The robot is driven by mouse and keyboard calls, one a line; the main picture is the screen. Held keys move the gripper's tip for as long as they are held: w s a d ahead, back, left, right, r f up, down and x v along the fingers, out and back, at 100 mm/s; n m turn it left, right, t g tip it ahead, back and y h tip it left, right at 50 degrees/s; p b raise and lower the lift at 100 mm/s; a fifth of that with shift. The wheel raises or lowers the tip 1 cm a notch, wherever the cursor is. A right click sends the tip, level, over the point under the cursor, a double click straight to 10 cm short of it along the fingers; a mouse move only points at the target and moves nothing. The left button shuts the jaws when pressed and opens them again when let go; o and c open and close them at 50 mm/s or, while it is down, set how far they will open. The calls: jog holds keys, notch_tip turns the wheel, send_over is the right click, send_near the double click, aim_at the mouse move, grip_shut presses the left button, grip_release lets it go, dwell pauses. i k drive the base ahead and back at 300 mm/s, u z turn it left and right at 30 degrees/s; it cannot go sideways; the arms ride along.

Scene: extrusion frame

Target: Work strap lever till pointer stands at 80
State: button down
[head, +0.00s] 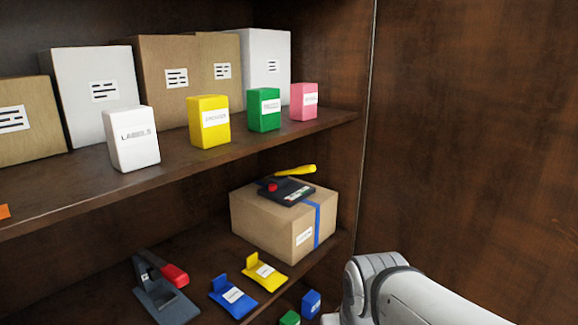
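A dark strap tool (287,190) lies on top of a cardboard box (265,225) on the lower shelf. Its yellow lever (296,170) sticks out to the right above the tool, tilted slightly up. A red knob (272,187) sits at its left side. A small pale scale strip (298,193) shows on the tool, but its pointer and reading are too small to tell. A blue strap (317,224) runs over the box's right part. My arm shows at the bottom right, apart from the tool; my gripper is out of view.
A grey device with a red handle (174,275) and blue (234,297) and yellow (265,273) holders stand left of and before the box. A wooden side wall (470,130) stands at the right.

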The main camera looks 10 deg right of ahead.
aim_at(309, 169)
jog(key=k, duration=0.4)
jog(key=z, duration=0.45)
jog(key=i, duration=1.3)
jog(key=u, duration=0.15)
